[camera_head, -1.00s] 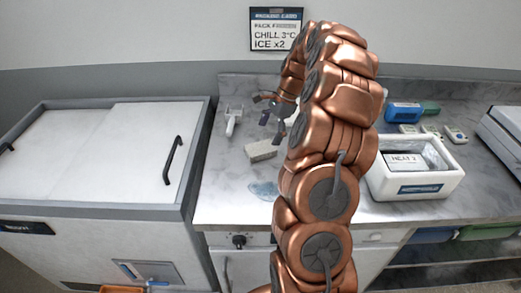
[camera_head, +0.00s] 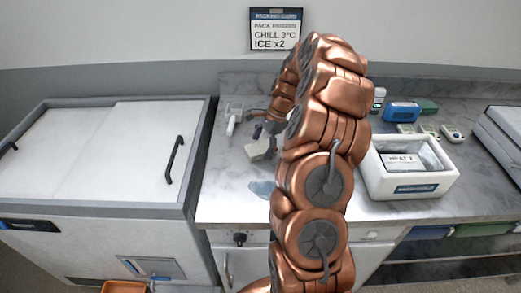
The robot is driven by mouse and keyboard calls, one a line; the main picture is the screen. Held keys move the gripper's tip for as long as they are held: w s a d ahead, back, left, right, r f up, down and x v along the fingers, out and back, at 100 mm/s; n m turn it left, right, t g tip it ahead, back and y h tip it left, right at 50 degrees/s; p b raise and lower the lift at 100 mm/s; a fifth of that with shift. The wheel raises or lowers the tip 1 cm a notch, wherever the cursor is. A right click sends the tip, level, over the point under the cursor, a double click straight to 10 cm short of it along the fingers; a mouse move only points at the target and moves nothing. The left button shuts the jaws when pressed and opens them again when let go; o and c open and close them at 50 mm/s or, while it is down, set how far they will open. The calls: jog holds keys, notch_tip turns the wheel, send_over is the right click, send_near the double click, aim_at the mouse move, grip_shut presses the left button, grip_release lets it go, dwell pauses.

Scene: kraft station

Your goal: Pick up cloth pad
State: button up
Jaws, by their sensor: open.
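A pale grey-beige folded block (camera_head: 257,150), which looks like the cloth pad, lies on the marble counter left of my arm. My gripper (camera_head: 264,137) is low at the pad, with its dark fingers at the pad's far and right sides. It is open. Part of the gripper and the pad's right end are hidden by the fingers and my copper arm, so I cannot tell whether they touch.
A light blue wet-looking patch (camera_head: 262,188) is on the counter in front of the pad. A white tap-like fitting (camera_head: 232,120) stands behind left. A white open box (camera_head: 411,184) with a labelled pack is at right. A white chest freezer (camera_head: 95,150) is at left.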

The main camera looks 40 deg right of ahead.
aim_at(259, 152)
jog(key=shift+f, duration=0.25)
jog(key=shift+c, duration=0.2)
dwell(0.3)
jog(key=c, duration=1.2)
jog(key=shift+r+b, duration=0.9)
jog(key=shift+r, duration=0.9)
jog(key=shift+s+r, duration=0.1)
jog(key=shift+r, duration=0.2)
jog(key=shift+s+a+b, duration=0.3)
jog(key=shift+s+b, duration=0.05)
jog(key=shift+s, duration=0.55)
jog(key=s+a+b, duration=0.1)
jog(key=s, duration=0.3)
jog(key=s+a+r+b, duration=0.1)
jog(key=s, duration=0.4)
jog(key=s+a+b, duration=0.1)
jog(key=s+b, duration=0.1)
jog(key=s, duration=0.2)
jog(key=shift+s+a+r, duration=0.15)
jog(key=shift+s+a, duration=0.1)
jog(key=shift+a, duration=0.05)
